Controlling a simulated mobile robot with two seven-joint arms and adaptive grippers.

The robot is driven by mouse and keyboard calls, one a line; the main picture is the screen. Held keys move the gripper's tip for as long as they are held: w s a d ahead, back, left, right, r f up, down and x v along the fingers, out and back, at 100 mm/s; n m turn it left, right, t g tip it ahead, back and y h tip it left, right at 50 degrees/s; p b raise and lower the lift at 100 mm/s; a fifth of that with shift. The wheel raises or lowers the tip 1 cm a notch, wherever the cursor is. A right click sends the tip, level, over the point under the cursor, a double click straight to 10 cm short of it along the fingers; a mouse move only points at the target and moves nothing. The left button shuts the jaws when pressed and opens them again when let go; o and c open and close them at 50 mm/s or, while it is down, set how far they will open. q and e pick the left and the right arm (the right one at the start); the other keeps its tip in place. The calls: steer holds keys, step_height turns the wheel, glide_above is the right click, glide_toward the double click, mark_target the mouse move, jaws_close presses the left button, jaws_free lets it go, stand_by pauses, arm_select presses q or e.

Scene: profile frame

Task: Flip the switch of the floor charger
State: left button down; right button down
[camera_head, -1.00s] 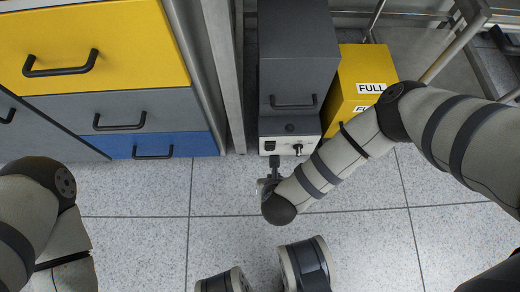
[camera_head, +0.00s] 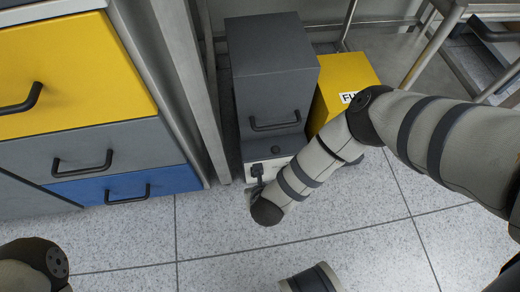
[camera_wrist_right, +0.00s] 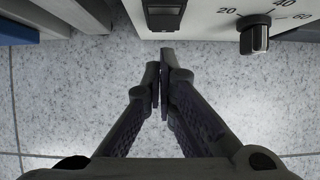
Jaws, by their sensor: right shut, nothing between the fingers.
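The floor charger (camera_head: 272,72) is a dark grey box with a handle and a white front panel low down. In the head view the right gripper (camera_head: 257,176) is at the panel's lower left and hides the switch. My left gripper is out of view.
A yellow box (camera_head: 352,75) marked "FULL" stands right of the charger, partly behind my right arm. A drawer cabinet (camera_head: 100,150) and a metal post (camera_head: 190,80) stand to the left. A metal frame (camera_head: 430,50) is at the back right. Floor in front is clear.

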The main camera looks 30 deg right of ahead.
steer(key=shift+w+d+r, duration=0.15)
steer(key=shift+w, duration=0.4)
steer(key=shift+w+d+r+g, duration=0.15)
steer(key=shift+w+g, duration=0.1)
steer(key=shift+g, duration=0.15)
steer(key=shift+w, duration=0.1)
steer(key=shift+w+d+r+g, duration=0.1)
steer(key=shift+w+r+g, duration=0.15)
steer(key=shift+g, duration=0.35)
steer(key=shift+r, duration=0.1)
